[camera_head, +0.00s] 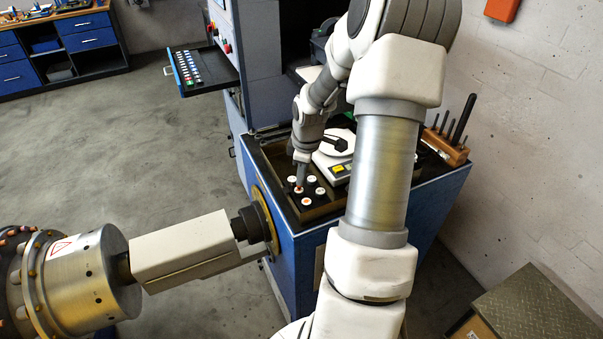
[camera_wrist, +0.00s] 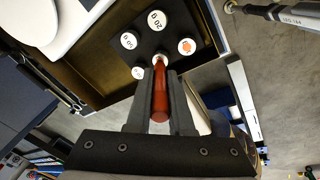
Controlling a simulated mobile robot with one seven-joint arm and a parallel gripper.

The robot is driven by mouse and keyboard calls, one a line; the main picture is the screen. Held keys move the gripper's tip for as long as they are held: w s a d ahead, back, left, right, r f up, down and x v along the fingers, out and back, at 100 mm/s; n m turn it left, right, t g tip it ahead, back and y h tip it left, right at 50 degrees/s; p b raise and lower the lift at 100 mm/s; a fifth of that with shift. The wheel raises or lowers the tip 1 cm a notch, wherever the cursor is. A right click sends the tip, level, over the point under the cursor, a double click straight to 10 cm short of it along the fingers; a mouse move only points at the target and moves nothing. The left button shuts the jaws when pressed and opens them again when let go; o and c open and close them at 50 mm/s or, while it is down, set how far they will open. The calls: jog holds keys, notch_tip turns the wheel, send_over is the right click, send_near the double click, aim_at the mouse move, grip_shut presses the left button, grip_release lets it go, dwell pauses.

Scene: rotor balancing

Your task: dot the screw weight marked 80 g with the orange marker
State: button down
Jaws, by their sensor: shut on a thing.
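My gripper (camera_wrist: 158,100) is shut on the red-orange marker (camera_wrist: 160,95), which points at a small group of screw weights. In the head view my gripper (camera_head: 301,172) is low over the same group. The marker's tip is at or just above a white-topped weight (camera_wrist: 158,60), whose label is mostly hidden; contact cannot be told. Around it are weights that seem to read 20 g (camera_wrist: 156,19) and 10 g (camera_wrist: 128,41) upside down, one with an orange patch on its top (camera_wrist: 187,46), and one partly covered (camera_wrist: 138,72). I cannot read 80 g on any of them.
The weights sit on a dark block in a tray (camera_head: 267,160) on the blue bench (camera_head: 340,228). A white scale (camera_head: 338,165) stands close to the right of my gripper. A wooden tool rack (camera_head: 444,146) is at the bench's right edge.

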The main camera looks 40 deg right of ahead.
jog(key=shift+f, duration=0.1)
dwell(0.3)
jog(key=p+v, duration=0.2)
jog(key=w+p+v, duration=0.1)
jog(key=p+v, duration=0.1)
jog(key=v, duration=0.1)
jog(key=shift+d, duration=0.15)
jog(key=shift+w+p+v, duration=0.2)
jog(key=shift+p+v, duration=0.3)
jog(key=shift+v, duration=0.6)
